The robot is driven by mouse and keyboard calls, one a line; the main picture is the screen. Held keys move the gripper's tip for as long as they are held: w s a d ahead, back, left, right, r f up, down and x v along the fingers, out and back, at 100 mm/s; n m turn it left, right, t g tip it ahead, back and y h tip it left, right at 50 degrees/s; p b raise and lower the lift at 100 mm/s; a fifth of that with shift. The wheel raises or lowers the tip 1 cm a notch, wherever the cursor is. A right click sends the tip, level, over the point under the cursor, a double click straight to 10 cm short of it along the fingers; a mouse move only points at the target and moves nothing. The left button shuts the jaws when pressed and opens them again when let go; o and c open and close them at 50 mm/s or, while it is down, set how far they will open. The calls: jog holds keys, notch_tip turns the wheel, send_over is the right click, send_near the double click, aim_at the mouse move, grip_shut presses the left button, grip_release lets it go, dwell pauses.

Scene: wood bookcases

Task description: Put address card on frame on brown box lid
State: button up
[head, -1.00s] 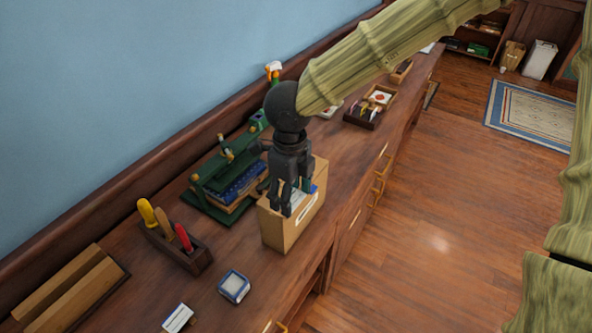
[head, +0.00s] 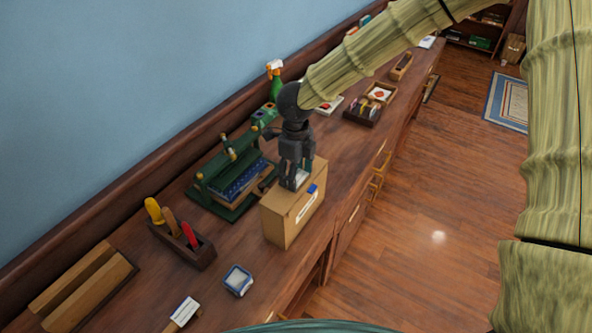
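The brown box (head: 286,222) stands near the front edge of the wooden counter. On its right-hand face is a white, light-rimmed strip (head: 307,206) that looks like the frame, with a small blue patch (head: 312,188) above it. My gripper (head: 289,187) points down at the box's brown top (head: 276,198), its fingertips at or just above it. A small white piece (head: 302,177) shows beside the fingers; it may be the address card. The fingers look close together. I cannot tell whether they hold it, as the gripper hides part of the top.
A green rack-like device (head: 232,180) stands behind the box. A wooden tool holder (head: 190,247), a small blue-and-white box (head: 237,280) and a white card on a block (head: 184,312) lie nearer. A stamp tray (head: 362,115) is farther along.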

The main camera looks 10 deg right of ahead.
jog(key=shift+f, duration=0.3)
jog(key=shift+f, duration=0.2)
jog(key=o, duration=0.7)
jog(key=shift+r, duration=0.1)
notch_tip(320, 180, up, 12)
jog(key=b, duration=0.3)
jog(key=shift+r, duration=0.15)
